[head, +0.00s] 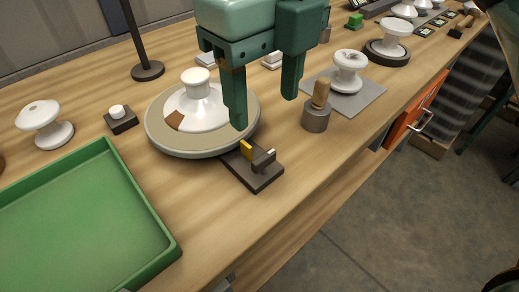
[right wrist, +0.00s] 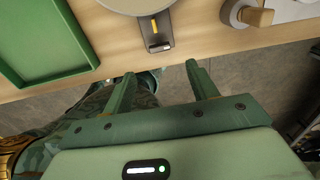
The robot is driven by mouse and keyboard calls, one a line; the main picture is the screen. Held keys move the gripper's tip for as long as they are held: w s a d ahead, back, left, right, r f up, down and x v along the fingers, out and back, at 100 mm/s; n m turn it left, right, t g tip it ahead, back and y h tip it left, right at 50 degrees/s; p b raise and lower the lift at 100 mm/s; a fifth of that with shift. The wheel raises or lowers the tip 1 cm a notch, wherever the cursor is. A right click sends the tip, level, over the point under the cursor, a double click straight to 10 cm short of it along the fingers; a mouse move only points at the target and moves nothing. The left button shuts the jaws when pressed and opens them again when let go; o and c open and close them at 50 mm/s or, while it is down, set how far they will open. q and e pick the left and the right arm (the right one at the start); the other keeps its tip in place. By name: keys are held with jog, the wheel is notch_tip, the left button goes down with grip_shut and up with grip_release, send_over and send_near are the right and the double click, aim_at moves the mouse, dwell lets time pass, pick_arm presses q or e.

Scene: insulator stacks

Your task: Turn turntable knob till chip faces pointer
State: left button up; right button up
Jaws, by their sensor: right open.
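The round beige turntable (head: 160,138) carries a white insulator (head: 196,105). The insulator's brown chip (head: 174,121) is on its left front side. The yellow pointer (head: 246,150) stands on a dark block (head: 256,177) at the turntable's front right edge, so chip and pointer are apart around the rim. The pointer also shows in the right wrist view (right wrist: 154,26). A grey cylinder with a wooden grip (head: 316,118) stands right of the turntable; I cannot tell whether it is the knob. My right gripper (head: 264,111) is open and empty, one finger overlapping the turntable's right side in view. My left gripper is not seen.
A green tray (head: 168,246) lies at front left. A white insulator (head: 40,122) and a small dark block with a white top (head: 120,119) stand left. A black post (head: 147,70) stands behind. Another insulator (head: 349,73) sits on a grey mat (head: 368,101). The bench's front edge is close.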

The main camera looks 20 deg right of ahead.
aim_at(264, 157)
notch_tip(264, 157, down, 8)
jog(key=b, duration=0.3)
jog(key=shift+f, duration=0.15)
jog(key=shift+f+b, duration=0.3)
jog(key=shift+f, duration=0.35)
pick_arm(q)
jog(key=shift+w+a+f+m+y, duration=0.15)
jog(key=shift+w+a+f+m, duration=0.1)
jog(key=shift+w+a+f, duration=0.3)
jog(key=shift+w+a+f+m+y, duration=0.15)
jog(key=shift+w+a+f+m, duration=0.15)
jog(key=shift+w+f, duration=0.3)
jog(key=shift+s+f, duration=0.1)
pick_arm(e)
jog(key=c, duration=1)
